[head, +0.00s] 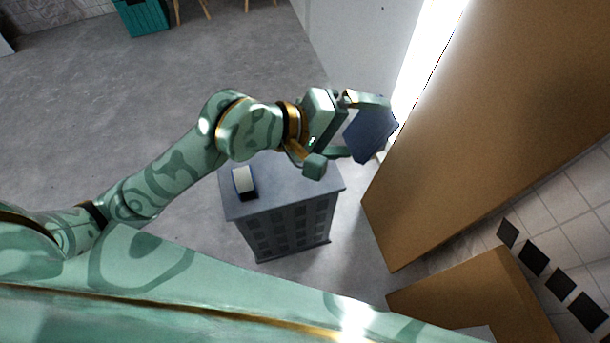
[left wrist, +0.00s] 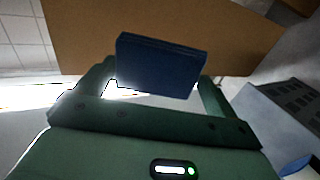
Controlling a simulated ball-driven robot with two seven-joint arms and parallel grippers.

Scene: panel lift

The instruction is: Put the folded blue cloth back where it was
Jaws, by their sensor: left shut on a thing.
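The folded blue cloth (head: 370,130) is a flat dark blue block held up in the air, right of the grey cabinet in the head view. My left gripper (head: 362,128) is shut on it, one finger at each side. In the left wrist view the cloth (left wrist: 160,66) sits between the fingers of my left gripper (left wrist: 158,82), in front of a brown panel. My right gripper is not in view.
A grey cabinet (head: 285,197) stands below the arm, with a small white-topped, dark-sided item (head: 244,182) on its top. A tall brown panel (head: 480,120) rises at the right, beside a bright strip. A teal crate (head: 143,17) stands on the floor far back.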

